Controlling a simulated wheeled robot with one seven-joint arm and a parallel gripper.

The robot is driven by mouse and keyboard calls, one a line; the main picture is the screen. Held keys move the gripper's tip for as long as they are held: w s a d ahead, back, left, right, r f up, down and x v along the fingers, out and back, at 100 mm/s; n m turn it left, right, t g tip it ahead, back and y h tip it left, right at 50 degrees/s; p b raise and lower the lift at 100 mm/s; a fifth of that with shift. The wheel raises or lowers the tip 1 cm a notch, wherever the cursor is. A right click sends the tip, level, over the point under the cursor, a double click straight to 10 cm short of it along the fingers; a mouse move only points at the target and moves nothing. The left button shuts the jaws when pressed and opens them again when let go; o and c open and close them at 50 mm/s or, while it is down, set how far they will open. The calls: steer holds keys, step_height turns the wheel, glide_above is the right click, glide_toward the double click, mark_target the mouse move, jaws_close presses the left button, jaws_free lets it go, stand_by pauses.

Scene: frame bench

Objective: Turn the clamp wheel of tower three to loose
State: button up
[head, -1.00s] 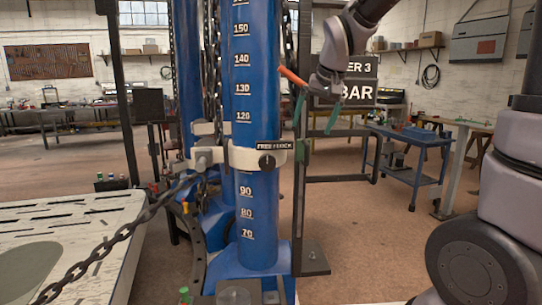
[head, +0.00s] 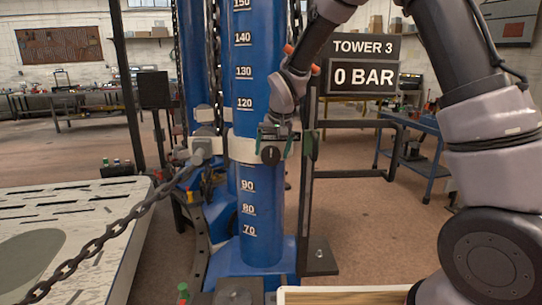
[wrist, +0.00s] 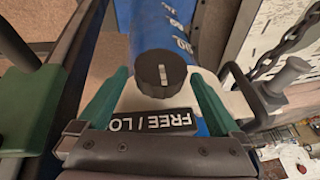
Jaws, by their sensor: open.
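The clamp wheel (head: 270,155) is a small black knob on a white clamp collar (head: 241,149) around the blue tower (head: 261,210). In the wrist view the black knob (wrist: 160,73) has ridged sides and a pale mark along its face. A black label (wrist: 150,122) beside it reads "FREE / LO", the rest hidden. My gripper (head: 274,138) is at the collar, just above the knob in the head view. In the wrist view its green fingers (wrist: 158,88) are open, one on each side of the knob, with visible gaps.
A sign (head: 363,62) reads "TOWER 3" and "0 BAR". A dark upright post (head: 306,190) stands close right of the tower. A heavy chain (head: 100,240) runs from the collar's left side over a white slotted table (head: 70,215). A blue cart (head: 418,150) stands behind at right.

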steer(key=shift+x, duration=1.15)
steer(key=shift+s, duration=0.1)
steer(key=c, duration=1.2)
steer(key=shift+c, duration=0.2)
